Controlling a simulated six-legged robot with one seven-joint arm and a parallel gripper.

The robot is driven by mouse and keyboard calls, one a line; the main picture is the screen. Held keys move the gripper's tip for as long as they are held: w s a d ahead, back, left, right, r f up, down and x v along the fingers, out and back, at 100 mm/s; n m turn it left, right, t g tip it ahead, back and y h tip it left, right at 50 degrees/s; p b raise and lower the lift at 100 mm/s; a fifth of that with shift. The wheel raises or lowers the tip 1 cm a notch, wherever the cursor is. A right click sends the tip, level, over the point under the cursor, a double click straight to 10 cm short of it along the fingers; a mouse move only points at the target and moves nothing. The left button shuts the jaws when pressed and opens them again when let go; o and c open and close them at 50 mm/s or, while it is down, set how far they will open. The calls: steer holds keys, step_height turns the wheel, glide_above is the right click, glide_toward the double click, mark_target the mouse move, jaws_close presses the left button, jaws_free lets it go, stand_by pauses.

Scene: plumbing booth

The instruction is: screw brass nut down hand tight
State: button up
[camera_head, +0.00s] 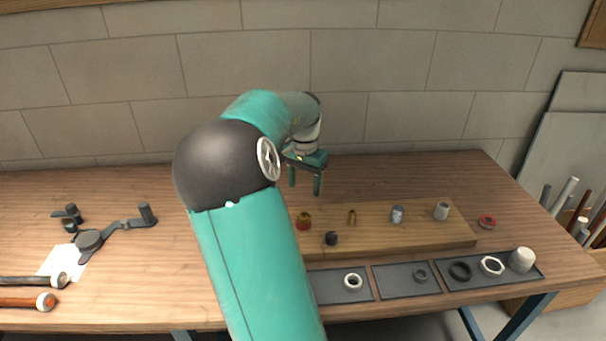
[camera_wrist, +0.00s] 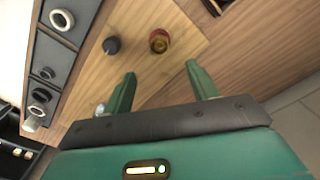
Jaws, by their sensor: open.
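A brass-coloured piece with a reddish base (camera_head: 303,221), which looks like the brass nut on a fitting, stands on the wooden board (camera_head: 430,236). In the wrist view the brass piece (camera_wrist: 159,41) is seen from above, ahead of and between the finger directions. I cannot tell the nut from its fitting or how far down it sits. My gripper (camera_head: 305,187) is open and empty, above and behind the piece in the head view. In the wrist view my gripper (camera_wrist: 160,75) shows both fingers apart, touching nothing.
A black fitting (camera_head: 331,238) stands close to the brass piece. A small brass post (camera_head: 352,217) and grey fittings (camera_head: 397,214) (camera_head: 441,210) stand along the board. Dark trays (camera_head: 407,280) with rings line the front. A red ring (camera_head: 487,222) lies right; tools (camera_head: 88,240) lie left.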

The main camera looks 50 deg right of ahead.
mark_target(304, 214)
step_height(304, 214, down, 10)
steer(key=shift+f, duration=0.15)
stand_by(0.3)
steer(key=c, duration=1.1)
steer(key=m, duration=0.9)
steer(key=shift+f, duration=0.1)
steer(key=o, duration=1.9)
